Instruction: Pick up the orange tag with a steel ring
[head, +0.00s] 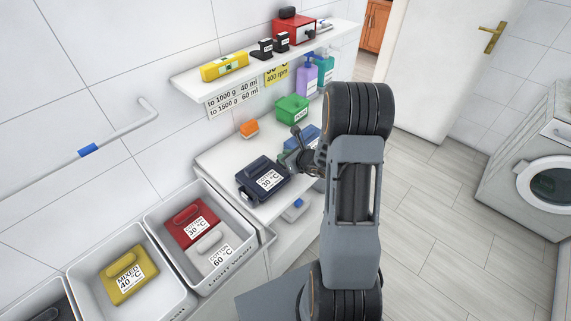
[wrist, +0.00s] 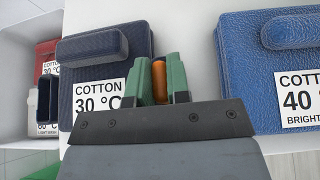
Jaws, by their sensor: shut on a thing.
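My gripper (wrist: 159,73) is shut on a narrow orange thing, which appears to be the orange tag (wrist: 158,78). It shows upright between the two green fingers in the wrist view, and most of it is hidden by them. I cannot make out a steel ring. In the head view my gripper (head: 285,155) is over the counter (head: 232,160), just behind the dark blue COTTON 30 °C pack (head: 263,179). The tag cannot be made out there.
The dark blue pack (wrist: 82,75) is left of my gripper, and a bright blue COTTON 40 °C pack (wrist: 285,65) is right. An orange block (head: 249,128) and green box (head: 292,109) stand near the wall. A shelf (head: 215,85) hangs above. Bins (head: 222,270) stand at left.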

